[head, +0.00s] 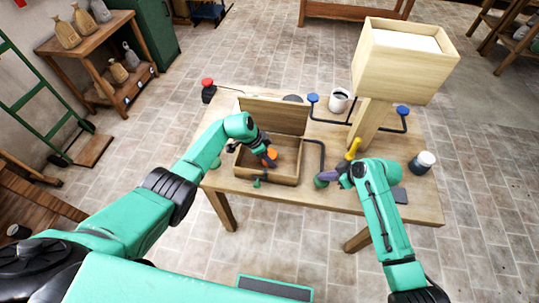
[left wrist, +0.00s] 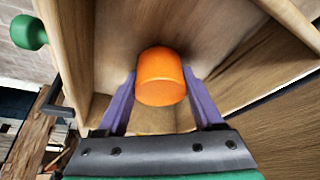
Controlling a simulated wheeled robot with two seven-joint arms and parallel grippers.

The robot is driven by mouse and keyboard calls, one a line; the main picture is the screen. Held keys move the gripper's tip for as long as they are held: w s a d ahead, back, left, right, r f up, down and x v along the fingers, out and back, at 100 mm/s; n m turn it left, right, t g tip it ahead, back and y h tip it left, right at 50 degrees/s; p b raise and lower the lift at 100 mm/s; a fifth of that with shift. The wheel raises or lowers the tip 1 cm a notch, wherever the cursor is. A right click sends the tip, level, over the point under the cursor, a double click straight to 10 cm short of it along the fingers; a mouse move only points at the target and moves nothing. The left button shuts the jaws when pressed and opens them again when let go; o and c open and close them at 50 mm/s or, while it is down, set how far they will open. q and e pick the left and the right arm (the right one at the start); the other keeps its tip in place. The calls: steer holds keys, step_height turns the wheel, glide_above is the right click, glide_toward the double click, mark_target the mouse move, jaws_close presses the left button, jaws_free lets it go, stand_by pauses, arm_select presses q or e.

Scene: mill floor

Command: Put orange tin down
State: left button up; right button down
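My left gripper (head: 268,155) reaches down into the box from the left in the head view. Whether the tin rests on the box floor is hard to tell. My right gripper (head: 332,176) is over the table right of the box, beside a yellow upright handle (head: 353,149); its finger gap is hidden.
A wooden hopper (head: 402,65) on a post stands at the table's back right. Dark bent rods with blue knobs (head: 313,98) flank it. A white mug (head: 339,100) and a dark jar (head: 422,162) stand nearby. A red-topped item (head: 207,84) is at the back left.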

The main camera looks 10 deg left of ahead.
arm_select(q)
steer(key=o, duration=0.4)
steer(key=shift+r, duration=0.1)
steer(key=shift+a+r, duration=0.1)
steer(key=shift+r, duration=0.2)
steer(key=v, duration=1.1)
steer(key=shift+r, duration=0.2)
steer(key=shift+s+a, duration=0.1)
steer(key=shift+r, duration=0.1)
steer(key=s+r, duration=0.8)
steer(key=r, duration=0.1)
steer(key=shift+r, duration=0.4)
